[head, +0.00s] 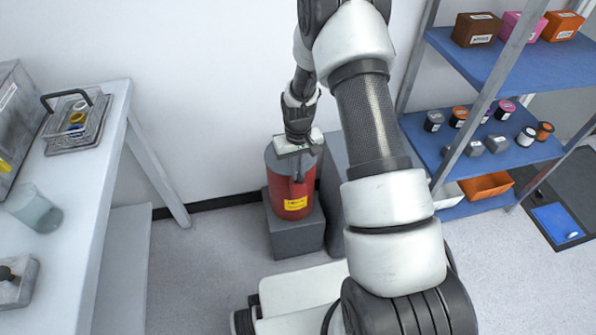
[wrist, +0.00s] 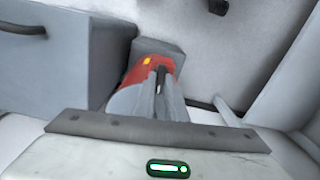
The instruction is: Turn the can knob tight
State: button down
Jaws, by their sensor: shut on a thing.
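The red can (head: 291,194) with a grey top and a yellow label stands upright on a grey block (head: 296,234) against the wall. My gripper (head: 298,172) is over the can's top and points down, with its fingers shut on the can knob. In the wrist view the red can (wrist: 136,75) shows behind my gripper's two grey fingers (wrist: 161,78), which lie close together.
A white table (head: 85,190) on the left holds a wire-handled tray (head: 77,131) and a beaker (head: 36,208). A shelf rack (head: 525,70) with jars and boxes stands on the right. A grey cabinet (head: 335,180) stands beside the can. Open floor lies left of the block.

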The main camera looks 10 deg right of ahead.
jog(key=shift+m, duration=0.5)
jog(key=c, duration=1.8)
grip_release()
notch_tip(320, 180, up, 18)
jog(key=p, duration=0.3)
jog(key=shift+f, duration=0.25)
